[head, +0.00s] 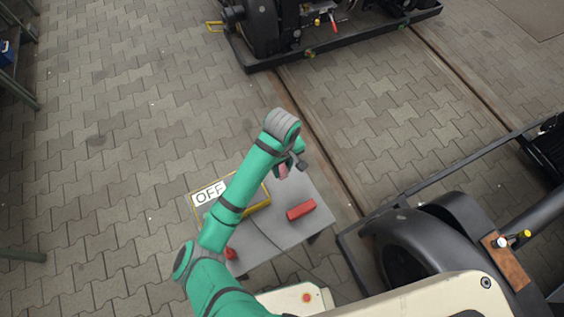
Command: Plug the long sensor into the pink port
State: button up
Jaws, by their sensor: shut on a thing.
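My green arm reaches over a small grey table (268,232), and my gripper (297,164) is at its far edge, mostly hidden by my own wrist. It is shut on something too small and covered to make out. A small pinkish-red piece (283,171) shows just beneath the wrist; I cannot tell whether it is held or lies on the table. I cannot pick out the long sensor for certain. No pink port can be made out in this view.
A red block (301,210), a yellow-edged "OFF" sign (208,193) and a red knob-like thing (230,253) are on the table. Dark bogies stand at the top (262,30) and right (412,240). Paved floor (120,110) is clear at left.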

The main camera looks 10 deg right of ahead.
jog(key=s+a+r, duration=0.2)
jog(key=s+r, duration=0.1)
jog(key=s, duration=0.4)
jog(key=shift+s+r, duration=0.2)
jog(key=shift+s, duration=0.1)
jog(key=shift+w, duration=0.1)
